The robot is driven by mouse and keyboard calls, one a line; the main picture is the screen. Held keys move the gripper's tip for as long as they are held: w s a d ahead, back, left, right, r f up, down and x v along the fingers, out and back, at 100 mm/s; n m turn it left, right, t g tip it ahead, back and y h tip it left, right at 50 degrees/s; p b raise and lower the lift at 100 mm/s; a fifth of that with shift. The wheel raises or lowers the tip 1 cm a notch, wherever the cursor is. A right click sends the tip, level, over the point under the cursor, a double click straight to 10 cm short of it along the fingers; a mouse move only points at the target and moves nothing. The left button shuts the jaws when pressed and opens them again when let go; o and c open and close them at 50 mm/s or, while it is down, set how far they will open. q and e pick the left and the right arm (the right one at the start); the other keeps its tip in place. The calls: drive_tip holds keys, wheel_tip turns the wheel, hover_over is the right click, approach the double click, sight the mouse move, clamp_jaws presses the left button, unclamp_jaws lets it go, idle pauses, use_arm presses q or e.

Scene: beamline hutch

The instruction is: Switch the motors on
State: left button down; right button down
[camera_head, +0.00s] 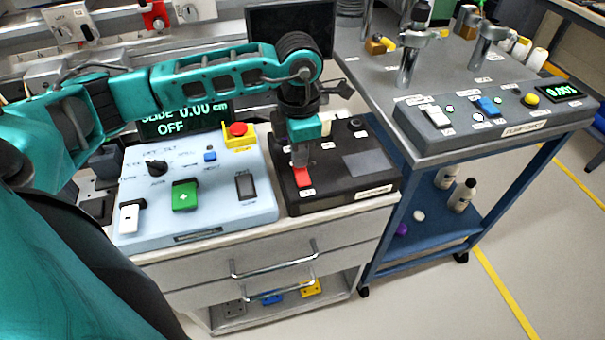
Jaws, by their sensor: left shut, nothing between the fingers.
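My left gripper (300,160) is shut and empty, pointing down over the black control box (345,172). Its tips are at a red rocker switch (302,177) on that box; I cannot tell whether they touch it. The small labels are too blurred to read, so which switch is for the motors is unclear. The light-blue panel (215,212) to the left has a white switch (129,217), a green button (185,196), a black knob (157,168) and a dark rocker (245,186). A display (170,127) behind reads OFF, partly hidden by my left arm. My right gripper is not in view.
A red emergency-stop button (238,129) on a yellow base stands close left of my gripper. A dark monitor (290,32) is behind. A blue-framed cart (420,160) at right carries another control box (500,118) and metal posts. The floor at right is clear.

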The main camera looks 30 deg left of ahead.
use_arm(q)
drive_tip(key=shift+f+b, duration=0.55)
drive_tip(key=shift+f, duration=0.2)
idle(0.3)
drive_tip(key=shift+r+p, duration=2.35)
drive_tip(key=shift+r, duration=1.25)
drive_tip(key=shift+f, duration=0.1)
